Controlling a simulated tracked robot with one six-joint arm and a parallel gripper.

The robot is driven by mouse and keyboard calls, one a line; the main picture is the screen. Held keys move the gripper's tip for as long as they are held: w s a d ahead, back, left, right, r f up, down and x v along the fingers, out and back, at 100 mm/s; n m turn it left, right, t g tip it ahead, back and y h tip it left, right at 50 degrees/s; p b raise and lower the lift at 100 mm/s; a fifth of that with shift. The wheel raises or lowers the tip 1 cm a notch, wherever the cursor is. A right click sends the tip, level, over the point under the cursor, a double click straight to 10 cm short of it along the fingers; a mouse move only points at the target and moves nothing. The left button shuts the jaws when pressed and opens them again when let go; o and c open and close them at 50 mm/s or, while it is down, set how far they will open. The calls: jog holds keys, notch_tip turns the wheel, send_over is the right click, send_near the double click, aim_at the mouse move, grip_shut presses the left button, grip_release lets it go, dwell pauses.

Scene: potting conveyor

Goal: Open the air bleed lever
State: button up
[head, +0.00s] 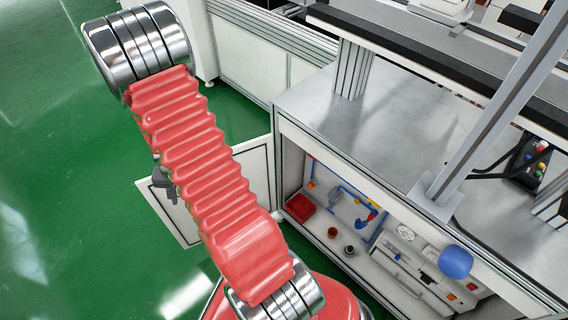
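The open cabinet under the bench holds blue air piping (352,190). A small blue fitting with a red part (372,215) sits on this piping and may be the air bleed lever; it is too small to tell, and so is its position. A dark grey piece that looks like part of my gripper (168,185) juts out to the left behind my red arm, in front of the open cabinet door. Most of it is hidden, and its fingers do not show clearly. It is well apart from the piping, to its left.
The white cabinet door (255,165) stands open at the left. A red bin (300,207), small cups, a white panel (410,262) and a blue rounded object (455,262) are at the cabinet. The metal bench top (400,110) overhangs it. Green floor (60,200) is clear at left.

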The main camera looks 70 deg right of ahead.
jog(key=s+d+f+m+g+h, duration=0.1)
jog(key=s+d+f+m+h, duration=0.1)
jog(key=s+d+f+m, duration=0.45)
jog(key=s+d+f+m+g+h, duration=0.1)
jog(key=s+d+f+m+h, duration=0.25)
jog(key=d+f, duration=0.65)
jog(key=s+d+f+m+h, duration=0.2)
jog(key=s+d+f+m, duration=0.25)
jog(key=f, duration=0.65)
jog(key=s+d+m+g+h, duration=0.4)
jog(key=s+d+m, duration=0.2)
jog(key=s, duration=0.2)
notch_tip(320, 180, up, 11)
jog(key=s+d+m+g+h, duration=0.2)
jog(key=m+h, duration=0.3)
jog(key=m, duration=0.2)
jog(key=shift+s+d+r+g, duration=0.2)
jog(key=shift+s+d+g, duration=0.1)
jog(key=shift+g, duration=0.1)
jog(key=shift+h, duration=0.25)
jog(key=x, duration=1.3)
jog(key=shift+s+d, duration=0.2)
jog(key=shift+d, duration=0.1)
